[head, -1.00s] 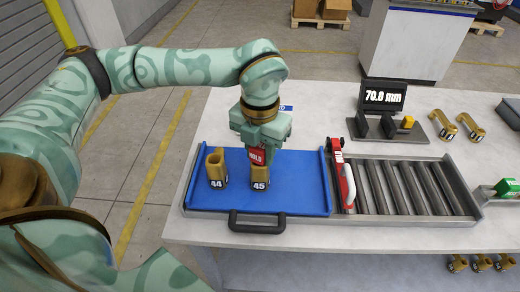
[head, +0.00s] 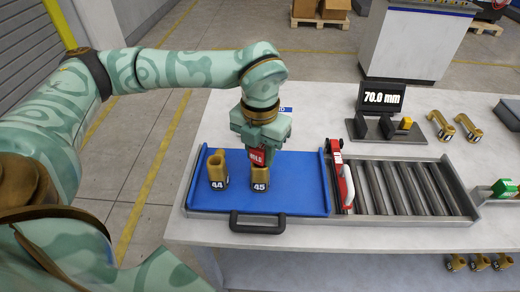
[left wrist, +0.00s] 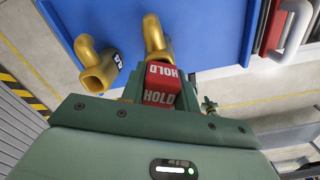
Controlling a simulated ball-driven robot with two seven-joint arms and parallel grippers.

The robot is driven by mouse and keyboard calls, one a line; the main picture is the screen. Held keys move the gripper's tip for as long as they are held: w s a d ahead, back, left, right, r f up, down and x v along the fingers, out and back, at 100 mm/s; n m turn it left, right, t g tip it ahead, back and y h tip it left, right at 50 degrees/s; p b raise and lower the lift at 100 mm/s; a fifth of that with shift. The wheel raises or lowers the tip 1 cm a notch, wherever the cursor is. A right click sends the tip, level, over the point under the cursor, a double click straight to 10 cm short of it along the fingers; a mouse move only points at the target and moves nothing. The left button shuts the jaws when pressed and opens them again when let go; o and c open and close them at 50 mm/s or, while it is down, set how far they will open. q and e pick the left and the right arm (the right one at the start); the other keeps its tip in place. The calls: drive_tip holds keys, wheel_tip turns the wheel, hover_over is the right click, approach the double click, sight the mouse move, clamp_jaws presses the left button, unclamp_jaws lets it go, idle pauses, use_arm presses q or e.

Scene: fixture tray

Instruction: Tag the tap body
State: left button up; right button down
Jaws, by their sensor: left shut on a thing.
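Two brass tap bodies stand upright on the blue tray (head: 290,195): number 44 (head: 217,170) on the left and number 45 (head: 260,177) to its right. My left gripper (head: 259,148) is just above and behind tap body 45. It is shut on a red HOLD tag (head: 257,158), which sits close to the top of 45. In the left wrist view the tag (left wrist: 158,88) is between the jaws, beside one brass body (left wrist: 155,38). The other body (left wrist: 98,66) stands apart at left. I cannot tell whether the tag touches 45. My right gripper is not in view.
A 70.0 mm display (head: 382,97) and two loose brass bodies (head: 440,124) are behind. The tray's black handle (head: 257,223) faces front. The tray's right half is clear.

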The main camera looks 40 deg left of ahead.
use_arm(q)
drive_tip(key=shift+f, duration=0.25)
idle(0.4)
drive_tip(key=o, duration=1.6)
drive_tip(key=shift+r, duration=0.2)
wheel_tip(320, 180, up, 7)
drive_tip(key=p, duration=0.5)
drive_tip(key=shift+p, duration=0.4)
drive_tip(key=shift+f, duration=0.15)
drive_tip(key=shift+s+f, duration=0.1)
